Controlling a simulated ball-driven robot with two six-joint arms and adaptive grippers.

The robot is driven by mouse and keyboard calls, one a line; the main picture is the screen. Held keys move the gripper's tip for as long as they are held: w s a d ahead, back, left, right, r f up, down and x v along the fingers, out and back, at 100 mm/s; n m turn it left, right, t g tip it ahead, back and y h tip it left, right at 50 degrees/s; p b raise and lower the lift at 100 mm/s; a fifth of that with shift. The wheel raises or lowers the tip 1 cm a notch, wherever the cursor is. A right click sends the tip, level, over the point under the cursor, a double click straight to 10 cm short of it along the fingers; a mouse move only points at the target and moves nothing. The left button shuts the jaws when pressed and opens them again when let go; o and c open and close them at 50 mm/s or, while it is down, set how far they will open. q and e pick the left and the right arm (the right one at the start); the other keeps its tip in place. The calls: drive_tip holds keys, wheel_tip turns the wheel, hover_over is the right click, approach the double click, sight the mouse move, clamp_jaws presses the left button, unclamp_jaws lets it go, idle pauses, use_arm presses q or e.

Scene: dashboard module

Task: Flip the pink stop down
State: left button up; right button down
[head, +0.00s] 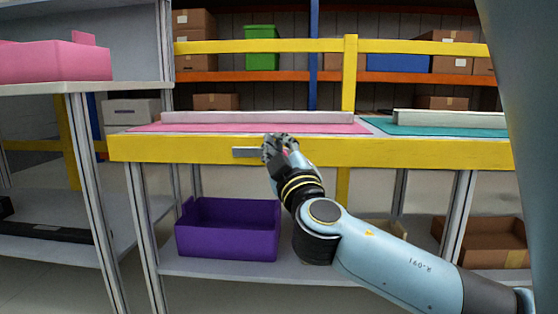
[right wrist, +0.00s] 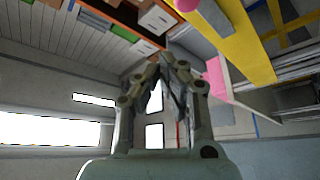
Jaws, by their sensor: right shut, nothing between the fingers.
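A pink mat (head: 200,128) lies on the bench behind its yellow front rail (head: 190,150). A small grey plate (head: 247,153) sits on the rail's front face. My right gripper (head: 275,143) is shut and empty, in front of the rail just right of this plate. I cannot tell if it touches either. In the right wrist view its fingers (right wrist: 162,62) come together with nothing between them. A rounded pink piece (right wrist: 186,4) shows at the top edge there, beside a yellow beam; it may be the stop, mostly cut off. My left gripper is not in view.
A teal mat (head: 430,130) lies to the right on the bench. A purple bin (head: 228,230) stands on the lower shelf. A pink bin (head: 55,62) stands on the left rack. Boxes fill the shelves behind. My right arm crosses the lower right.

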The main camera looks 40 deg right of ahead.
drive_tip(key=shift+s+a+f+b, duration=0.2)
drive_tip(key=shift+s+a+f, duration=0.4)
drive_tip(key=shift+s+a, duration=0.25)
drive_tip(key=shift+s+a+f+b, duration=0.2)
drive_tip(key=shift+s+a+f, duration=0.35)
drive_tip(key=shift+s+a, duration=0.3)
